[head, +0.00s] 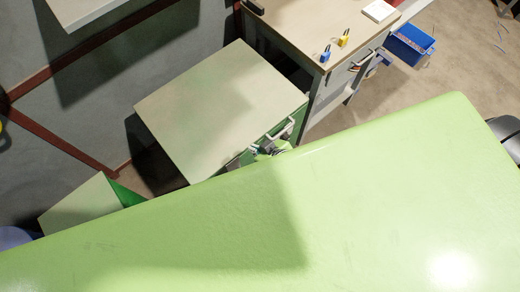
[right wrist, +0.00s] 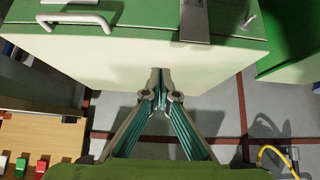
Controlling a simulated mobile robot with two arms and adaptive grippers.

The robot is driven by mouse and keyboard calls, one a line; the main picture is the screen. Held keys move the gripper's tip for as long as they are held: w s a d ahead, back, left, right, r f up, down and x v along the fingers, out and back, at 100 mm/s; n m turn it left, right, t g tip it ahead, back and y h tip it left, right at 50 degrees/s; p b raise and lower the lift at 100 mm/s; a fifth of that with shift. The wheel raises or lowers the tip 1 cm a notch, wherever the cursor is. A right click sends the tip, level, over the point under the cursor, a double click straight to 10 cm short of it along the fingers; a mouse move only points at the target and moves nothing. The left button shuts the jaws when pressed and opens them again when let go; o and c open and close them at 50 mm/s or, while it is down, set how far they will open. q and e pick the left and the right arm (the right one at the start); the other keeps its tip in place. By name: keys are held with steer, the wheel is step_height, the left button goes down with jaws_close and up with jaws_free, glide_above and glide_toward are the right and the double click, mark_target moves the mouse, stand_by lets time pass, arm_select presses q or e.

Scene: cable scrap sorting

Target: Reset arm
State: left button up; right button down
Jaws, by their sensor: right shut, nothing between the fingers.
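My right gripper (right wrist: 160,75) shows in the right wrist view with its two fingers closed together and nothing between them. Its tips point at the pale face of a green-edged box or cabinet (right wrist: 110,65); I cannot tell whether they touch it. That box has a white handle (right wrist: 74,19) and a metal latch (right wrist: 195,20). In the head view, a cabinet with a pale top (head: 215,110) has a white handle (head: 283,130) on its green side. I cannot make out the right fingertips there. My left gripper is not in view.
A wooden-topped bench (head: 310,22) carries a blue padlock (head: 325,56) and a yellow padlock (head: 343,39). A blue bin (head: 410,45) is beyond it. In the right wrist view, a yellow cable (right wrist: 270,152) lies low on the right, near red floor lines.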

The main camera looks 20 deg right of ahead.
steer(key=shift+v, duration=1.8)
steer(key=shift+s+f, duration=0.1)
